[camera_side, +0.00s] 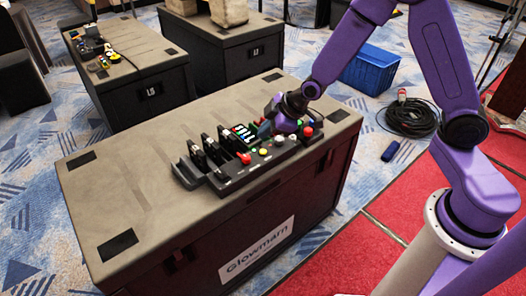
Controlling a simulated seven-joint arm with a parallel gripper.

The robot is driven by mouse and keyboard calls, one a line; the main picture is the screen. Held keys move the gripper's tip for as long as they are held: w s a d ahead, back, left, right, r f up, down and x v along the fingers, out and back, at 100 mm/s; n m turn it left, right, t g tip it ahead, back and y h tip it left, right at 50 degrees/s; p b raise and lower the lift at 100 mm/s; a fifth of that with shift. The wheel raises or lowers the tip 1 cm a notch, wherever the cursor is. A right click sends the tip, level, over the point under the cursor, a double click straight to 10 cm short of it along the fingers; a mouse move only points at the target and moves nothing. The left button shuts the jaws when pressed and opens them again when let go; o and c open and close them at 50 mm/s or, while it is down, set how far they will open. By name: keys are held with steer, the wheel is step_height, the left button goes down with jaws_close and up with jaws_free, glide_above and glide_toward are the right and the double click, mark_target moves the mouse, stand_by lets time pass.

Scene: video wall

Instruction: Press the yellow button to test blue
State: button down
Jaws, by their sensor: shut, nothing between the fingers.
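A black control panel (229,185) lies on top of the large dark case, with a row of small round buttons along its front. A pale yellowish button (264,152), which looks like the yellow one, sits between a red button (245,158) and a grey-white button (279,141). My purple gripper (281,124) is shut and empty. It points down over the right half of the panel, behind and to the right of the yellow button. Whether its tip touches the panel cannot be told. It hides part of the panel behind it.
Black upright modules (208,148) and a strip of coloured lights stand along the panel's back. A red knob (308,131) is at its right end. The case top (120,190) is clear on the left. A blue crate (370,70) and coiled cable (411,118) lie on the floor.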

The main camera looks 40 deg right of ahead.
mark_target(265, 153)
steer(key=w+d+f+t+h, duration=0.1)
steer(key=w+d+f+t, duration=0.1)
steer(key=w+d+f, duration=0.2)
steer(key=w+d, duration=0.2)
steer(key=w, duration=0.1)
steer(key=shift+w+f+t, duration=0.3)
steer(key=shift+w+f, duration=0.1)
steer(key=shift+d+f, duration=0.1)
steer(key=shift+f, duration=4.3)
steer(key=shift+f, duration=0.1)
steer(key=shift+f, duration=0.35)
steer(key=shift+f, duration=0.45)
steer(key=shift+r, duration=0.85)
